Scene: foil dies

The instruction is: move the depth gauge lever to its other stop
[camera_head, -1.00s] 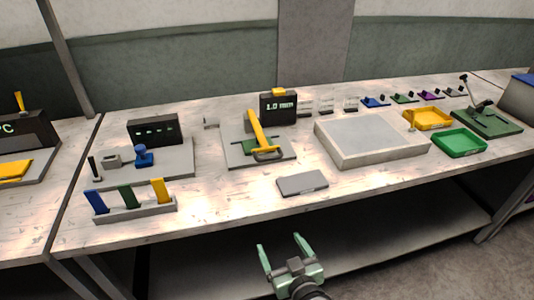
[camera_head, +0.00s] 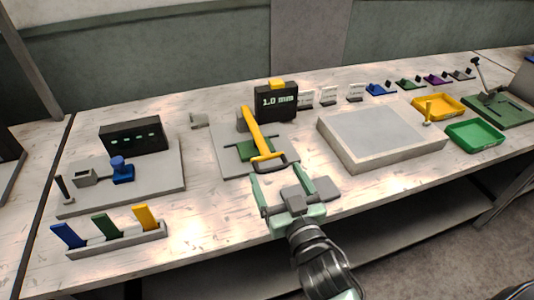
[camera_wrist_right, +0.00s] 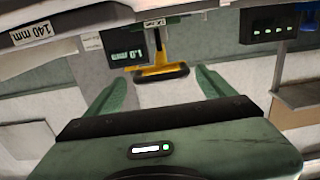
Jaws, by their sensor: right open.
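The depth gauge has a yellow lever (camera_head: 258,134) that slants toward me, with a dark loop handle (camera_head: 276,163) at its near end. It stands on a grey base plate (camera_head: 227,158) with a green block beneath the lever. Its black display (camera_head: 277,101) reads 1.0 mm and has a yellow piece on top. My right gripper (camera_head: 292,186) is open and empty, just in front of the handle and apart from it. In the right wrist view the handle (camera_wrist_right: 162,73) lies ahead, between the open fingers (camera_wrist_right: 165,90). My left gripper is not in view.
A large pale slab (camera_head: 352,155) is to the right. A display station (camera_head: 134,137) with a blue knob and a rack of coloured tabs (camera_head: 118,238) are to the left. Yellow (camera_head: 437,98) and green trays (camera_head: 476,124) stand farther right.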

